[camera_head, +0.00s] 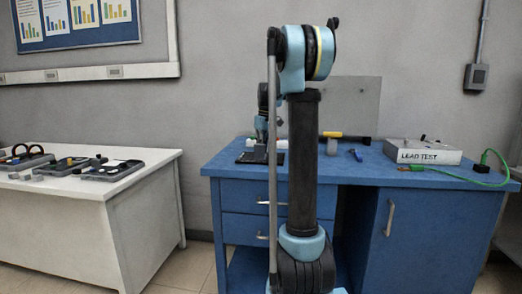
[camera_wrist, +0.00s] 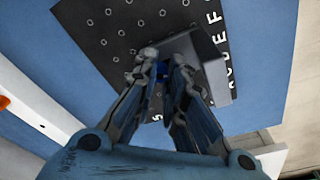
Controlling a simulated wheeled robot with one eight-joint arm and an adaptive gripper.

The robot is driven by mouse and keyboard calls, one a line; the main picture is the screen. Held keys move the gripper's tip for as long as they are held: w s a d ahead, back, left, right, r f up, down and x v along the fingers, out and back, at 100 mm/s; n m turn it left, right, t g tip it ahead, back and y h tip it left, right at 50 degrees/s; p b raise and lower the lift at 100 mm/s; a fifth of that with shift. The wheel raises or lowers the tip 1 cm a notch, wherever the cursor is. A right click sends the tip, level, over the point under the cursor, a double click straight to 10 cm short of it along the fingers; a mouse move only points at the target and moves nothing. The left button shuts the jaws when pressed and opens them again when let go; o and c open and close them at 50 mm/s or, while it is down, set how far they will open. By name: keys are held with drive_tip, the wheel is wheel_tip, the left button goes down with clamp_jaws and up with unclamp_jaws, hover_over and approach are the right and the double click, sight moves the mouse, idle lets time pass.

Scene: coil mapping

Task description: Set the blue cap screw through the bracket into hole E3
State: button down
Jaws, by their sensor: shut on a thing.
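My gripper (camera_wrist: 164,66) is shut on the blue cap screw (camera_wrist: 161,74), of which only a small blue patch shows between the fingertips. The black hole plate (camera_wrist: 108,34) has rows of ringed holes and white letters along one edge. A grey angled bracket (camera_wrist: 205,62) lies at the plate beside and behind the fingertips. The fingers hide part of the bracket and the holes near it, so I cannot tell whether the screw is in a hole or which one. In the head view, the plate (camera_head: 247,158) shows small on the blue bench, and my arm hides much of that area.
The blue bench (camera_head: 410,178) also bears a yellow-and-black-handled tool (camera_head: 345,137), a small blue item (camera_head: 355,154), a "LEAD TEST" box (camera_head: 424,152) and a green cable (camera_head: 465,178). A white table (camera_head: 60,195) with trays stands at left. Floor shows between them.

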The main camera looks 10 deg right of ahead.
drive_tip(key=shift+m, duration=1)
drive_tip(key=c, duration=1.6)
unclamp_jaws()
drive_tip(key=shift+f, duration=0.1)
drive_tip(key=shift+o, duration=0.2)
wheel_tip(320, 180, up, 11)
drive_tip(key=s, duration=0.1)
drive_tip(key=s+f+m, duration=0.1)
drive_tip(key=s+f, duration=0.2)
drive_tip(key=s, duration=0.8)
drive_tip(key=s+f+m+t, duration=0.1)
drive_tip(key=s+f+m, duration=0.2)
drive_tip(key=s+f, duration=2.4)
drive_tip(key=s, duration=0.5)
drive_tip(key=shift+a+f+m+h, duration=0.25)
drive_tip(key=shift+f+m+h, duration=0.05)
drive_tip(key=shift+f+h, duration=0.1)
